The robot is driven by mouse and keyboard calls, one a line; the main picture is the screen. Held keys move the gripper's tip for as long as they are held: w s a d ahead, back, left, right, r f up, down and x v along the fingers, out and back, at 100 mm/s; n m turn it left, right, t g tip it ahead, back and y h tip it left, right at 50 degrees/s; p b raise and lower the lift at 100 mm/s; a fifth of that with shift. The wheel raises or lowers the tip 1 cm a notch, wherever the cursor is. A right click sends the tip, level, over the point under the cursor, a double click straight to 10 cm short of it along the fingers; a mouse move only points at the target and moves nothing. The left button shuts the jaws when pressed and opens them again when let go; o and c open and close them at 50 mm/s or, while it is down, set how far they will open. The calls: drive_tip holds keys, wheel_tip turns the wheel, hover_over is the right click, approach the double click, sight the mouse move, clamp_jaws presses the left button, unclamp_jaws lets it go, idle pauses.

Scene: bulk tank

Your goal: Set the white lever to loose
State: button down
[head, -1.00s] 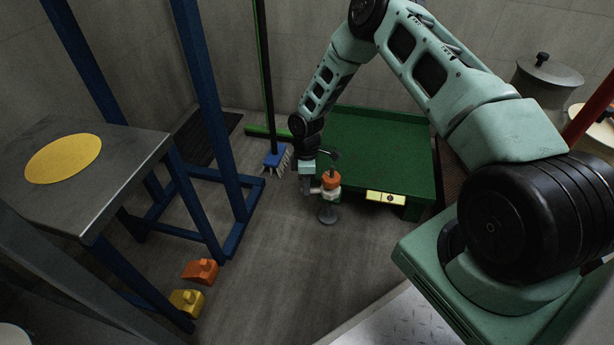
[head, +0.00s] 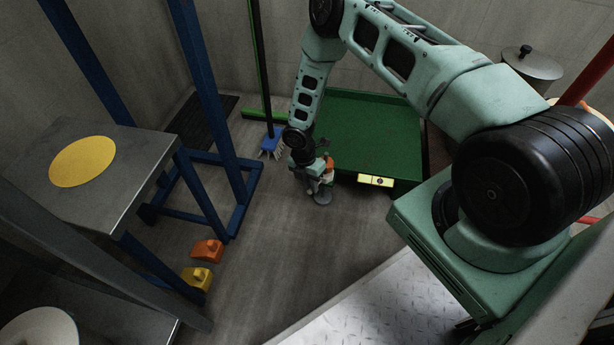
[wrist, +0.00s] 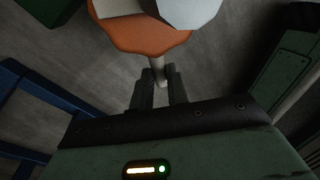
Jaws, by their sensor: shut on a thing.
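The white lever (wrist: 158,68) shows there as a short pale rod reaching down from the orange part to between my fingertips. My gripper (wrist: 158,88) is shut on this rod near its end. In the head view my gripper (head: 308,174) is at the fitting's left side and partly hides it. The lever's setting cannot be read.
A green platform (head: 375,125) with a yellow label (head: 376,180) stands just right of the fitting. A blue-bristled broom (head: 271,145) is behind left. A blue frame (head: 230,200) and steel table (head: 130,190) are at left.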

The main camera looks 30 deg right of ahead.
drive_tip(key=shift+s+d+n+p, duration=0.35)
drive_tip(key=shift+s+n+p, duration=0.3)
drive_tip(key=shift+n, duration=0.55)
drive_tip(key=c, duration=1.4)
unclamp_jaws()
drive_tip(key=shift+o, duration=0.2)
drive_tip(key=p+v, duration=0.6)
drive_tip(key=v, duration=1.1)
drive_tip(key=shift+a+r, duration=0.25)
drive_tip(key=shift+a, duration=0.1)
